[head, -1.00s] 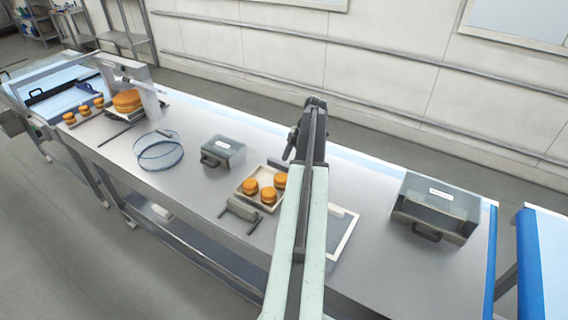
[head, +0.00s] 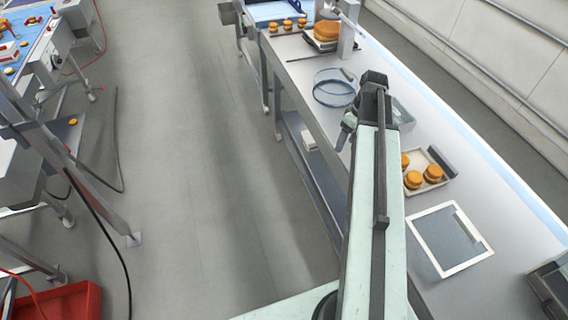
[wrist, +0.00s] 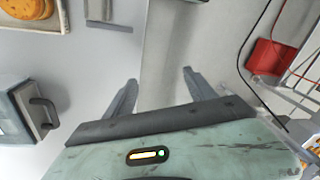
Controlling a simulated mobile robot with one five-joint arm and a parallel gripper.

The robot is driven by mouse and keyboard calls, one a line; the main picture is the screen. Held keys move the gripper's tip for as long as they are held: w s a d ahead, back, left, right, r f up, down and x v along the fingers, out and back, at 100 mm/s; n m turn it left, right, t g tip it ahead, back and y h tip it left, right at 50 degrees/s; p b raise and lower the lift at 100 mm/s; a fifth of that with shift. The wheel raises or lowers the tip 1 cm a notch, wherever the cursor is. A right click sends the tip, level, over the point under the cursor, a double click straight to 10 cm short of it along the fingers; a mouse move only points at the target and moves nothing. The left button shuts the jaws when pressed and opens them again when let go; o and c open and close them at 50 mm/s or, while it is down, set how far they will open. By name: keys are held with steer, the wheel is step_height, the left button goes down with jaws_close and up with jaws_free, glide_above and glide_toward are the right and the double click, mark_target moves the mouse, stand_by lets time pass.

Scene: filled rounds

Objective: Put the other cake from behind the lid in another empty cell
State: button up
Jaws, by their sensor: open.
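My gripper (head: 349,125) is open and empty at the table's front edge, its two fingers apart in the wrist view (wrist: 160,88). A shallow tray (head: 436,152) holds orange-topped round cakes (head: 413,180) to the right of my arm; three show. The tray's corner also shows at top left in the wrist view (wrist: 62,12). A small grey box-shaped lid (head: 403,112) is half hidden behind my arm; a grey lid with a dark handle (wrist: 38,108) shows at left in the wrist view. No cake shows behind it. I cannot tell which tray cells are empty.
A white-framed flat panel (head: 450,240) lies right of my arm. A larger grey box (head: 552,290) is cut off at the right edge. A blue wire hoop (head: 335,88) and a scale with a big cake (head: 326,30) stand farther up. Floor at left is open; a red bin (head: 60,300) is there.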

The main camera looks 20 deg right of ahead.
steer(key=s+a+m+h, duration=0.1)
steer(key=a+m, duration=0.3)
steer(key=a, duration=2.4)
steer(key=shift+s+a+f+m+h, duration=0.2)
steer(key=shift+m+h, duration=0.1)
steer(key=shift+h, duration=0.2)
